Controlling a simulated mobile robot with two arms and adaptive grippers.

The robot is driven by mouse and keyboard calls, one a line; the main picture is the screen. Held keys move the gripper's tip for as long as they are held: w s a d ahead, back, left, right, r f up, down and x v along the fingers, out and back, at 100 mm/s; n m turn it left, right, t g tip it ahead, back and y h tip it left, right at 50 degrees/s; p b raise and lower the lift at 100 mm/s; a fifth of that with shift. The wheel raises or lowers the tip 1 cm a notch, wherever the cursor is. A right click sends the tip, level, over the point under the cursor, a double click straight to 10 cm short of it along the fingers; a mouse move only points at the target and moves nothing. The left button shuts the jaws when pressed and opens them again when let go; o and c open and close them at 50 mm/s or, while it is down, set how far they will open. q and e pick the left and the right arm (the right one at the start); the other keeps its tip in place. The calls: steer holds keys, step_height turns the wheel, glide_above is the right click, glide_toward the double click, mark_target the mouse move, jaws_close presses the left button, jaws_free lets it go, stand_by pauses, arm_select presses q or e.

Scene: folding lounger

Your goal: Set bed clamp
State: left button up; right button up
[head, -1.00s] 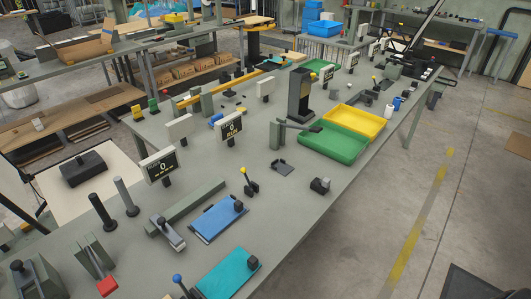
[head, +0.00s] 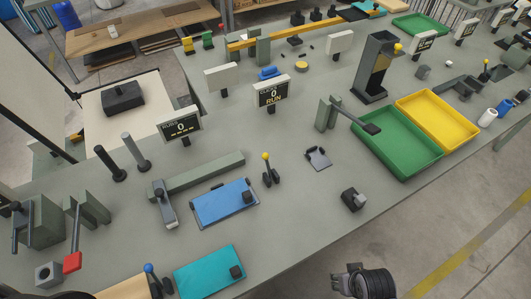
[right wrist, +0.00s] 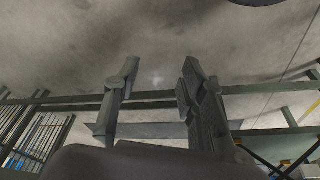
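I cannot tell for certain which part is the bed clamp. A small black lever with a yellow ball (head: 267,168) stands on the grey bench. To its left lies a blue plate (head: 215,205) with a black knob. A grey lever-like part (head: 163,205) sits beside a long grey-green bar (head: 200,175). A teal plate (head: 205,275) with a black knob lies nearer the front. My right gripper (head: 342,282) is low at the bottom of the head view, off the bench's front edge. In the right wrist view its fingers (right wrist: 158,82) are apart, with nothing between them. My left gripper is not seen.
A green tray (head: 398,165) and a yellow tray (head: 450,135) lie at the right. Two upright rods (head: 135,152), display panels (head: 272,92) and a red-ended lever (head: 72,262) also stand on the bench. The bench (head: 300,215) is clear between the teal plate and a small dark block (head: 352,200).

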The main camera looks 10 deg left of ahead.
step_height(320, 180, up, 12)
steer(key=w+a+t, duration=0.1)
steer(key=w, duration=0.1)
steer(key=w+a+r+y, duration=0.1)
steer(key=w+a, duration=0.2)
steer(key=w+a+r+n+y, duration=0.1)
steer(key=w+a+r, duration=0.1)
steer(key=a, duration=0.2)
steer(key=w+a+r+n+y, duration=0.1)
steer(key=w+a+r+y, duration=0.1)
steer(key=w+a, duration=0.1)
steer(key=shift+w+a+r+t+p, duration=0.1)
steer(key=shift+w+a+t+p, duration=0.2)
steer(key=shift+t, duration=0.1)
steer(key=w+a+r+n+g+y, duration=0.15)
steer(key=w+a+r+n, duration=0.25)
steer(key=w+a+r, duration=0.4)
steer(key=g+h, duration=0.1)
glide_toward(267, 154)
steer(key=shift+n, duration=0.3)
steer(key=p+x, duration=0.3)
steer(key=x, duration=0.8)
steer(key=shift+s, duration=0.1)
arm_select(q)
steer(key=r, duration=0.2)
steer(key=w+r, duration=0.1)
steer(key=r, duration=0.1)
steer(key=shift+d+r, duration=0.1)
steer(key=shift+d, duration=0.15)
